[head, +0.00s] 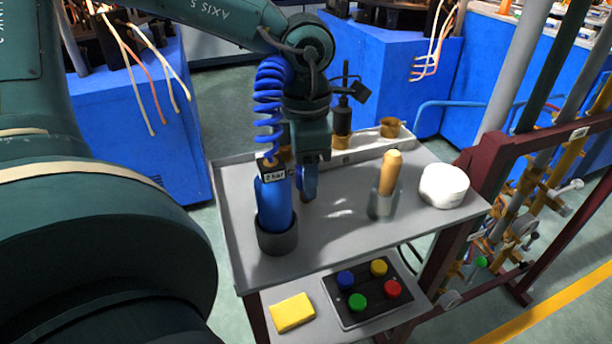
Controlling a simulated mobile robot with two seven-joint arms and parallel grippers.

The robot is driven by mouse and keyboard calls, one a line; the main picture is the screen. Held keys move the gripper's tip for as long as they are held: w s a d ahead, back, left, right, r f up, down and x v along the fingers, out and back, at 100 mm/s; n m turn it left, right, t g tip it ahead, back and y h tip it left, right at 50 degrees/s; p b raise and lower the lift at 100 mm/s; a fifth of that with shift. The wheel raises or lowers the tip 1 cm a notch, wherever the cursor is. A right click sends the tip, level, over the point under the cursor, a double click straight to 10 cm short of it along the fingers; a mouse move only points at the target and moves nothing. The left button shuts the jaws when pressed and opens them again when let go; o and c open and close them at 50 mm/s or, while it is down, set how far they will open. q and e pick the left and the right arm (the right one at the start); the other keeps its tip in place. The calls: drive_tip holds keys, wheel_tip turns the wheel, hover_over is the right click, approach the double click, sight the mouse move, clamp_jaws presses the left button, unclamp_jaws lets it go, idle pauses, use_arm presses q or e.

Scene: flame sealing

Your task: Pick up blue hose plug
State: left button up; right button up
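A small blue plug (346,279) sits at the back left of a black tray (339,311) on the lower shelf. Yellow (379,267), red (392,288) and green (358,302) plugs share this tray. My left gripper (308,190) points down over the upper tabletop, above and behind the blue plug in the picture and well apart from it. Its fingers look like one narrow blue shape, so the gap between them is not clear. A coiled blue hose (268,98) hangs beside its wrist. My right gripper is not in view.
On the grey tabletop (340,235), a blue bottle (274,205) stands in a dark holder, left of a wooden-handled tool (390,175) in a metal cup and a white lump (444,187). A yellow block (292,312) lies left of the tray. The upper table's front edge borders the lower shelf.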

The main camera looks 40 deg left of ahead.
use_arm(q)
drive_tip(key=c, duration=0.9)
drive_tip(key=shift+o, duration=0.2)
drive_tip(key=shift+r, duration=0.1)
